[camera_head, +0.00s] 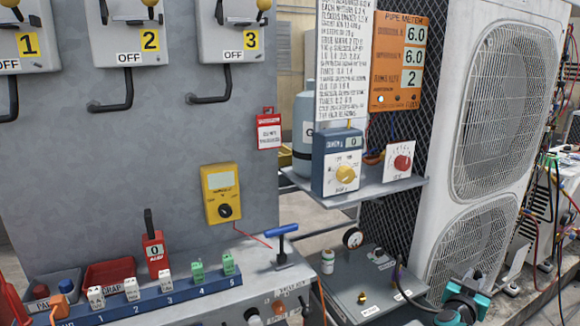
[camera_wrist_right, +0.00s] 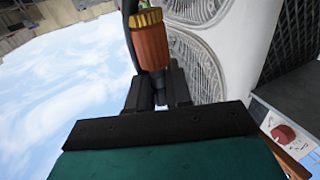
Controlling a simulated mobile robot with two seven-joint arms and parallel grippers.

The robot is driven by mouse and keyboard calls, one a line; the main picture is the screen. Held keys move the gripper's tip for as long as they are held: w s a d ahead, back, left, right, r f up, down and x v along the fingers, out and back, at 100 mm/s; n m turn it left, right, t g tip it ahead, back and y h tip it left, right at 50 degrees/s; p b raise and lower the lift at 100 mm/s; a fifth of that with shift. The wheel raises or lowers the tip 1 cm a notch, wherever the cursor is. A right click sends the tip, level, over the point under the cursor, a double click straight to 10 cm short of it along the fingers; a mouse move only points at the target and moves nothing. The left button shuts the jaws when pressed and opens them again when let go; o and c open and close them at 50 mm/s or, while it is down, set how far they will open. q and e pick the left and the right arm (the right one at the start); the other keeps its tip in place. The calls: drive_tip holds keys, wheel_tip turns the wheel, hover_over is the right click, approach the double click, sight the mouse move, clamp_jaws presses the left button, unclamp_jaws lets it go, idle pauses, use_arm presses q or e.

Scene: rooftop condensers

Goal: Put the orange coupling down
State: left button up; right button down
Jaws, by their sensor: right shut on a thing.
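The orange coupling (camera_wrist_right: 152,45), with a ribbed brass-coloured collar, is between the dark fingers of my right gripper (camera_wrist_right: 158,90) in the right wrist view. A dark hose runs along its left side. My right gripper also shows in the head view (camera_head: 446,314), teal and black, at the bottom right edge, beside the grey box. It is shut on the coupling. The coupling cannot be made out in the head view. My left gripper is not in view.
A grey box (camera_head: 345,282) with a brass fitting (camera_head: 362,298) stands left of my right gripper. A shelf (camera_head: 375,190) with a blue meter (camera_head: 340,172) is above it. A white condenser (camera_head: 440,130) stands behind. A crowded workbench (camera_head: 190,312) fills the lower left.

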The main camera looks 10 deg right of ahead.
drive_tip(key=s+a+r+n+t+y, duration=0.2)
drive_tip(key=s+a+r+y, duration=0.1)
drive_tip(key=a, duration=0.5)
drive_tip(key=s+a+r+n+t+y, duration=0.2)
drive_tip(key=s+a+n+y, duration=0.1)
drive_tip(key=a, duration=0.5)
drive_tip(key=s+a+r+n+t+y, duration=0.2)
drive_tip(key=s+a+r+y, duration=0.1)
drive_tip(key=a, duration=0.5)
use_arm(q)
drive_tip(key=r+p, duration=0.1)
drive_tip(key=p, duration=0.1)
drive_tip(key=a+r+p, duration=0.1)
drive_tip(key=p, duration=0.1)
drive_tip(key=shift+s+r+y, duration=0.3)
use_arm(e)
drive_tip(key=s+a+r+n+y, duration=0.3)
drive_tip(key=s+a+r+y, duration=0.1)
drive_tip(key=s+a+r, duration=0.4)
drive_tip(key=shift+s+a+r+y, duration=0.25)
drive_tip(key=shift+s+a+y, duration=0.15)
drive_tip(key=shift+s+a, duration=0.3)
